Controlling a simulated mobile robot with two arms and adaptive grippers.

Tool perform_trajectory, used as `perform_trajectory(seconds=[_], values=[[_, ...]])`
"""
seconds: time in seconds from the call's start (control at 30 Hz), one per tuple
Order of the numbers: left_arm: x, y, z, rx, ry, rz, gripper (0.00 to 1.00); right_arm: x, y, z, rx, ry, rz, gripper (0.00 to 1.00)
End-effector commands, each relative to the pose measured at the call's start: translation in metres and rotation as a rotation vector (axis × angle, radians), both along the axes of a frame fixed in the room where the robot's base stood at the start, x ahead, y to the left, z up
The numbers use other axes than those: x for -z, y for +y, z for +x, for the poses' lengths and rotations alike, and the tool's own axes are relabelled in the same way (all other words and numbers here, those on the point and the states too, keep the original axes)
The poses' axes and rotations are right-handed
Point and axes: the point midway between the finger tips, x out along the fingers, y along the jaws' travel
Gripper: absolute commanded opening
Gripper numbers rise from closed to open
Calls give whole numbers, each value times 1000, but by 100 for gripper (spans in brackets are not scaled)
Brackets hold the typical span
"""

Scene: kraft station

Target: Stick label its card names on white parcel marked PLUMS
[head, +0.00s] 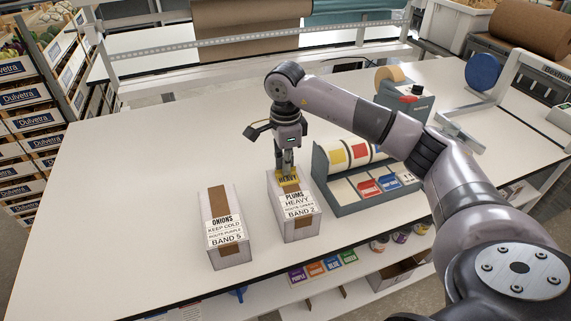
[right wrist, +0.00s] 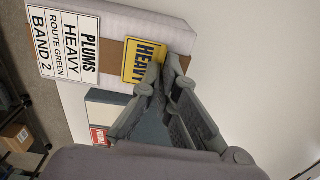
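The white parcel marked PLUMS (head: 300,228) stands on the table, a brown tape strip along its top. Its card (head: 298,205) reads PLUMS, HEAVY, ROUTE GREEN, BAND 2; the card also shows in the right wrist view (right wrist: 62,45). A yellow HEAVY label (head: 288,181) is at the parcel's top, towards the far end. In the right wrist view the label (right wrist: 143,60) lies close over the tape; whether it is stuck down cannot be told. My right gripper (head: 288,170) points down there, its fingertips (right wrist: 167,68) close together at the label's edge. My left gripper is out of view.
A parcel marked ONIONS (head: 228,250) stands just left. A grey label holder (head: 365,205) with yellow, red and white labels stands close on the right. A tape dispenser (head: 405,100) is behind it. The table's left side (head: 140,190) is clear.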

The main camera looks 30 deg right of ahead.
Motion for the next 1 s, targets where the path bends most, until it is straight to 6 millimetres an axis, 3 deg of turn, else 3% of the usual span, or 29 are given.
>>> perform_trajectory(seconds=[0.27,0.67,1.0], values=[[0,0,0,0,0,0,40,0,0,0,0,0,0,0],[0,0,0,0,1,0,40,0,0,0,0,0,0,28],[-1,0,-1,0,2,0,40,-1,0,0,0,0,0,28]])
